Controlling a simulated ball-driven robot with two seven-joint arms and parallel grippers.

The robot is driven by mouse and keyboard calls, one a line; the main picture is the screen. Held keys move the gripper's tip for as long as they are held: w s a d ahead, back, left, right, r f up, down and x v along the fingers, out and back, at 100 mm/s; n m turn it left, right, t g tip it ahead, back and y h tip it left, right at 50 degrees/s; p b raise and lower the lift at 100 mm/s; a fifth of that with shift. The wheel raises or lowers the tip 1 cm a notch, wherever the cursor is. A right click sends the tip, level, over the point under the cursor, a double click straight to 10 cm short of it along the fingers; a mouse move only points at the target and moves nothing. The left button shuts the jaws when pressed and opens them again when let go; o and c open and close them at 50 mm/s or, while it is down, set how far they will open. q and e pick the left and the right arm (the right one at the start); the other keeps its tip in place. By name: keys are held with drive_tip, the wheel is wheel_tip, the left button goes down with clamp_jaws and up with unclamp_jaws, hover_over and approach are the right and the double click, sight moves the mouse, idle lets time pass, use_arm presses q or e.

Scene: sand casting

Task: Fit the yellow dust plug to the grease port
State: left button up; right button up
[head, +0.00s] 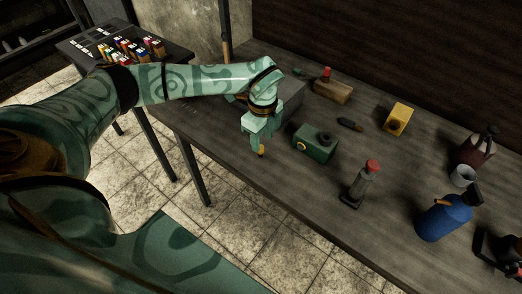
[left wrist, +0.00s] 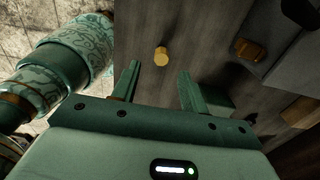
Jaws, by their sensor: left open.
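The yellow dust plug (head: 261,151) is a small yellow cylinder on the table near its front edge, just below my left gripper (head: 256,137). In the left wrist view the plug (left wrist: 161,56) stands just beyond the two fingertips, between their lines. My left gripper (left wrist: 159,78) is open, with nothing between its fingers. A green housing (head: 320,152) sits to the right of the plug, with a yellow ring on its left face and a dark round part on top. I cannot tell which opening is the grease port. My right gripper is not in view.
A grey block (head: 288,98) stands behind my left gripper. A wooden block (head: 333,92), a yellow block (head: 398,116), a red-topped tool (head: 361,186) and a blue bottle (head: 441,220) stand on the table (head: 300,190). The front strip right of the plug is clear.

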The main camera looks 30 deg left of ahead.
sight(261, 147)
use_arm(q)
drive_tip(key=f, duration=0.2)
drive_tip(key=f+b, duration=0.1)
drive_tip(key=f, duration=0.2)
drive_tip(key=shift+a+f, duration=0.3)
drive_tip(key=shift+r, duration=0.1)
clamp_jaws()
